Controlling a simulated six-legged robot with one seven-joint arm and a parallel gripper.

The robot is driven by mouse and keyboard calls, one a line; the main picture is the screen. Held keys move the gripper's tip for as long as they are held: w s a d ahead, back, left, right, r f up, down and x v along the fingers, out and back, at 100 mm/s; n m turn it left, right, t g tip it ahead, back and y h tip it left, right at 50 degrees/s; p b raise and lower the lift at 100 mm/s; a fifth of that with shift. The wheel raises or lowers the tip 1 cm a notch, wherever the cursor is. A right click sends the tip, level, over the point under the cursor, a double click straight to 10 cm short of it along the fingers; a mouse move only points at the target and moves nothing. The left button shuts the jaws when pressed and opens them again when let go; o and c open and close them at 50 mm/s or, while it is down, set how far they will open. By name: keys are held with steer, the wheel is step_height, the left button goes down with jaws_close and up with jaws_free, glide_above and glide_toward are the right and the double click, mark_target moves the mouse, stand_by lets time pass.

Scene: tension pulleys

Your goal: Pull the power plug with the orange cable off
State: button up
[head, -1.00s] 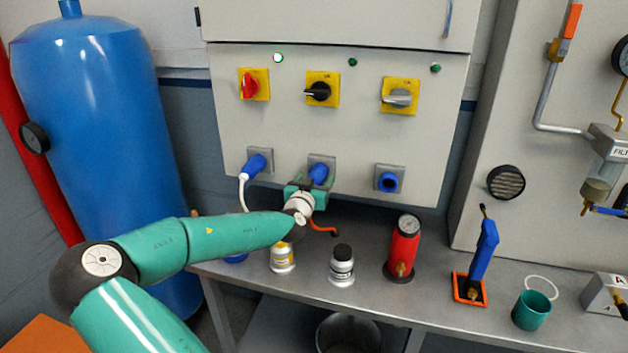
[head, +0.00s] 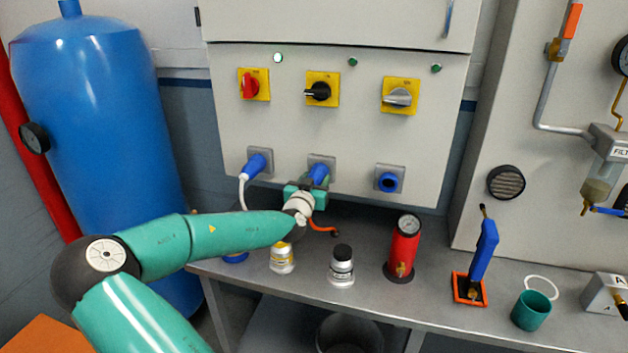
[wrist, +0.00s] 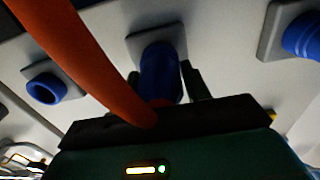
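The blue power plug with the orange cable (head: 319,174) sits in the middle socket of the grey cabinet front. It fills the centre of the wrist view (wrist: 160,72). Its orange cable (head: 322,230) hangs below my gripper and crosses the left of the wrist view (wrist: 80,55). My gripper (head: 313,184) is at the plug. In the wrist view its dark fingers lie on both sides of the plug, the left one partly hidden by the cable. Whether they press on the plug is unclear. The plug appears seated in the socket.
A blue plug with a white cable (head: 256,165) is in the left socket. The right blue socket (head: 389,182) is empty. Two bottles (head: 342,265), a red cylinder with a gauge (head: 404,246) and a blue-handled tool (head: 484,255) stand on the bench below.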

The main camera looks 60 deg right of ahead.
steer(key=c, duration=0.5)
steer(key=shift+s+a, duration=0.25)
steer(key=shift+a, duration=1.2)
steer(key=shift+s+a, duration=0.2)
steer(key=shift+a, duration=1.25)
